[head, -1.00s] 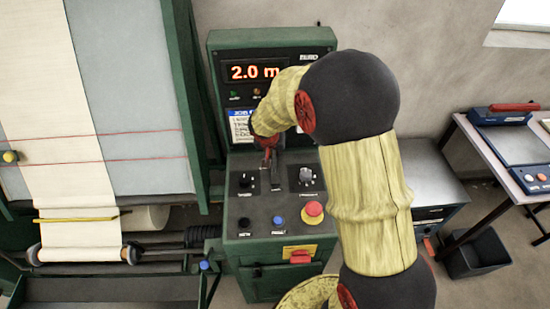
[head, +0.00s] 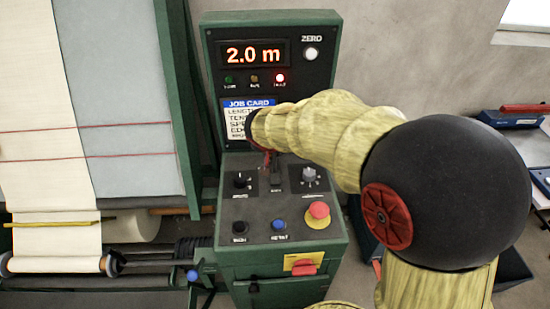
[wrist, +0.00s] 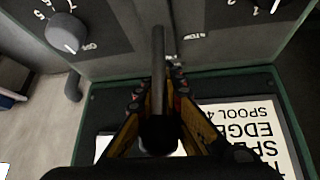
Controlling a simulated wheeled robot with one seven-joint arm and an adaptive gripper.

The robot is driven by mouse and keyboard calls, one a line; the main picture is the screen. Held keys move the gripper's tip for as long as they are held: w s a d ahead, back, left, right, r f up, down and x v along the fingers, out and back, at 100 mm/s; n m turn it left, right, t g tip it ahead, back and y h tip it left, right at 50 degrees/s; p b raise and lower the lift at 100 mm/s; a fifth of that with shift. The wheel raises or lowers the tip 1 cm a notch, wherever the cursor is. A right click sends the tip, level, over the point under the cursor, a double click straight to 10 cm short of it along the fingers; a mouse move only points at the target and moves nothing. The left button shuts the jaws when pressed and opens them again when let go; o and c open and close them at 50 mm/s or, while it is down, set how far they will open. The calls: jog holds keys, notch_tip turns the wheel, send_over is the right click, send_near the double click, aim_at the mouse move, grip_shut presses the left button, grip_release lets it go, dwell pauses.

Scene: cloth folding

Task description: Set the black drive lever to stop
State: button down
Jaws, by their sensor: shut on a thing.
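The black drive lever (wrist: 158,60) stands up from the console as a dark rod in the wrist view. My gripper (wrist: 158,95) has its fingers on both sides of the rod and is shut on it. A small label (wrist: 195,36), upside down and seeming to read stop, lies beside the rod. In the head view my gripper (head: 267,158) is at the lever slot (head: 276,180), below the job card. My gripper and arm hide most of the lever there, so its exact setting is hard to read.
The green console (head: 335,60) shows 2.0 m, with a red lamp (head: 280,77) lit. Two knobs flank the slot. A red mushroom button (head: 318,210) and a blue button (head: 278,225) sit nearer. A cloth roll (head: 55,263) is at left.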

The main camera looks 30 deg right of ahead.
jog(key=shift+r, duration=0.8)
jog(key=c, duration=2.3)
grip_release()
jog(key=shift+c, duration=0.2)
jog(key=shift+o, duration=0.6)
jog(key=shift+s+a, duration=0.1)
jog(key=shift+s, duration=0.05)
jog(key=o, duration=0.3)
jog(key=shift+s+f, duration=0.1)
jog(key=shift+f, duration=0.2)
jog(key=shift+o, duration=0.2)
jog(key=v, duration=1.2)
